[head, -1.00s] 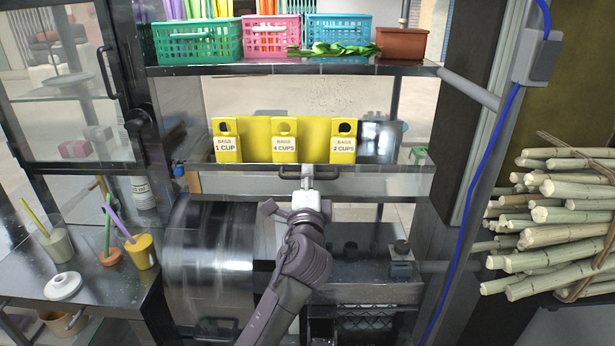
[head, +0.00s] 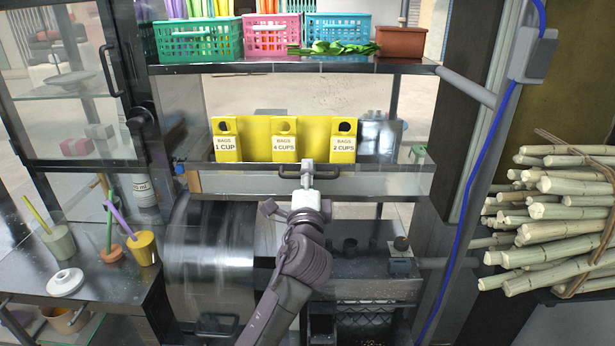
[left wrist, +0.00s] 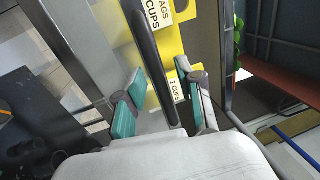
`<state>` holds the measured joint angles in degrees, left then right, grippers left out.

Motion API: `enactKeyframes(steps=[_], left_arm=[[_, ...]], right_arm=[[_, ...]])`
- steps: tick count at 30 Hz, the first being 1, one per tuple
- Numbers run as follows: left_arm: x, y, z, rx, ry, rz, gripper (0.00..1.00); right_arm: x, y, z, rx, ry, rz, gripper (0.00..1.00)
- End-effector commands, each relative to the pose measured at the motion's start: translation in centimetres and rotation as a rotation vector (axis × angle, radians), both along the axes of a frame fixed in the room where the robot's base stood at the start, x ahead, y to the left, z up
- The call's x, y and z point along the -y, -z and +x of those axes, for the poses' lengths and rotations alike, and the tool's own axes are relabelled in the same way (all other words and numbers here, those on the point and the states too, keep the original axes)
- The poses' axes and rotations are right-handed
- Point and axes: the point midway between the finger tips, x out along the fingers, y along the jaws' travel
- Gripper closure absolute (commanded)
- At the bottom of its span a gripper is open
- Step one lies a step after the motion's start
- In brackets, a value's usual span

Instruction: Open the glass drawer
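The glass drawer (head: 395,181) is a wide unit with a clear front panel and metal frame, under the yellow bag boxes. Its dark bar handle (head: 335,174) sits at the middle of the top front edge. My left gripper (head: 308,172) is at this handle, its arm coming up from below. In the left wrist view the dark handle (left wrist: 150,45) runs between the two teal-padded fingers of my left gripper (left wrist: 160,88). The fingers are apart, with a visible gap beside the bar. The drawer looks closed. My right gripper is not in view.
Yellow boxes of bags (head: 284,138) stand just behind the drawer front. A metal drum (head: 210,255) is below left. A side table (head: 110,290) with cups (head: 145,248) is at left. Sugarcane stalks (head: 560,220) and a blue cable (head: 470,190) are at right. A shelf (head: 290,68) with baskets is above.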

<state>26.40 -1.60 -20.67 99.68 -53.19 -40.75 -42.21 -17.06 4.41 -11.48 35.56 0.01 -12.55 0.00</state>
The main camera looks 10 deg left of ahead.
Motion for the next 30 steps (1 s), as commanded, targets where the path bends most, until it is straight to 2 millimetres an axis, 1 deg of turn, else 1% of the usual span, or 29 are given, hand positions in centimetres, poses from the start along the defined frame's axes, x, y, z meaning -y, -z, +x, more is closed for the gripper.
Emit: enactKeyframes(steps=[1,5,8,15,19,24,30], left_arm=[[0.0,0.0,-0.1,0.000,0.000,0.000,0.63],[0.3,0.4,-1.3,-0.001,0.000,0.000,0.63],[0.6,0.7,-3.0,-0.002,0.001,-0.002,0.63],[1.7,1.6,-8.0,-0.002,0.002,-0.002,0.63],[2.1,2.0,-10.0,-0.002,0.001,-0.001,0.63],[2.3,2.2,-11.4,-0.001,0.000,0.000,0.63],[2.3,2.2,-11.6,0.000,0.000,0.000,0.63]], right_arm=[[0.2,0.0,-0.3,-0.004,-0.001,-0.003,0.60],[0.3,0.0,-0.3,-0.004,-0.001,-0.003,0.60],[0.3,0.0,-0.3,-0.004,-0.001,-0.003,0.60],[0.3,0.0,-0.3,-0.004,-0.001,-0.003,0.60],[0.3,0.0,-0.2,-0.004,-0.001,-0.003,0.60],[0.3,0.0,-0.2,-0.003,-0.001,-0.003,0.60],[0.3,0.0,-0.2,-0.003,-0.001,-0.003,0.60]])
